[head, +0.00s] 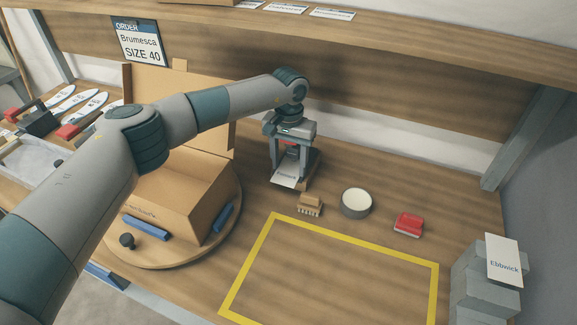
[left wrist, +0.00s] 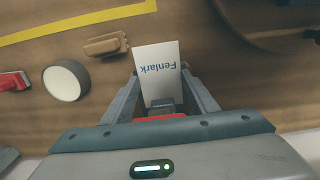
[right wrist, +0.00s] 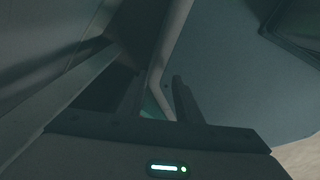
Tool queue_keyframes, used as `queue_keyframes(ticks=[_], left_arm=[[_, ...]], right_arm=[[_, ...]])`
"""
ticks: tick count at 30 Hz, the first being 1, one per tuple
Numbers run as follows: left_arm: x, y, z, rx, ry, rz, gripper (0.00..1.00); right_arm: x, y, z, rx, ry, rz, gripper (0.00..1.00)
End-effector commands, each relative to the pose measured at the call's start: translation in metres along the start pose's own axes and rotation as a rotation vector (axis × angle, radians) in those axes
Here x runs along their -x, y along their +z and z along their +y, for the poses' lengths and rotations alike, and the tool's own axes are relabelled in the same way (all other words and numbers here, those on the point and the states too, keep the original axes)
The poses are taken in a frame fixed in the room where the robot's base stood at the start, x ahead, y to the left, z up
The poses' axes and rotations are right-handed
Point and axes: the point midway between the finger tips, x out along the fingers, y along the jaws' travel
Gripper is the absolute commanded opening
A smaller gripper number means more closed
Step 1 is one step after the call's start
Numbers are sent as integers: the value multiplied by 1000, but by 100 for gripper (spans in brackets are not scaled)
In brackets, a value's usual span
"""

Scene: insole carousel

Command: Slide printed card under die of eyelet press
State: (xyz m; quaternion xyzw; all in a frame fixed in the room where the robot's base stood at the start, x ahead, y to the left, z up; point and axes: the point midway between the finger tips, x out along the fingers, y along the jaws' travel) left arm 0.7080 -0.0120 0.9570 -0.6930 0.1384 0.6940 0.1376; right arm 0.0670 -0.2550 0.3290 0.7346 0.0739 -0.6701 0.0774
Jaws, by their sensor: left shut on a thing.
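The white printed card (head: 285,176), marked Fenlark, is low between the fingers of my left gripper (head: 290,164). The card (left wrist: 158,62) also shows in the left wrist view, with a fingertip of the left gripper (left wrist: 160,76) against each long edge. The gripper is shut on it and straddles the eyelet press (head: 313,182). The press's red part (left wrist: 160,117) is close to the palm. The card's inner end passes behind a dark grey block there; the die's contact is hidden. My right gripper (right wrist: 160,112) shows dark in its wrist view, its fingers apart, with nothing clear between.
A brush (head: 310,204), a round white-topped tin (head: 356,203) and a red block (head: 408,223) stand right of the press. An open carton (head: 190,195) sits on the turntable (head: 190,258) at left. An Ebbwick card (head: 504,260) is at far right. The yellow-outlined area is empty.

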Motion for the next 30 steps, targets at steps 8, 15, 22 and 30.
queue_keyframes(ticks=[8,15,22,30], left_arm=[[-2,0,0,0,0,0,33],[-1,0,0,0,0,0,33],[-1,0,0,0,0,0,58],[-2,0,0,0,0,0,75]], right_arm=[[-9,1,2,1,2,0,31],[-10,1,2,1,2,0,31],[-10,1,2,1,2,0,31],[-10,1,2,1,2,0,31]])
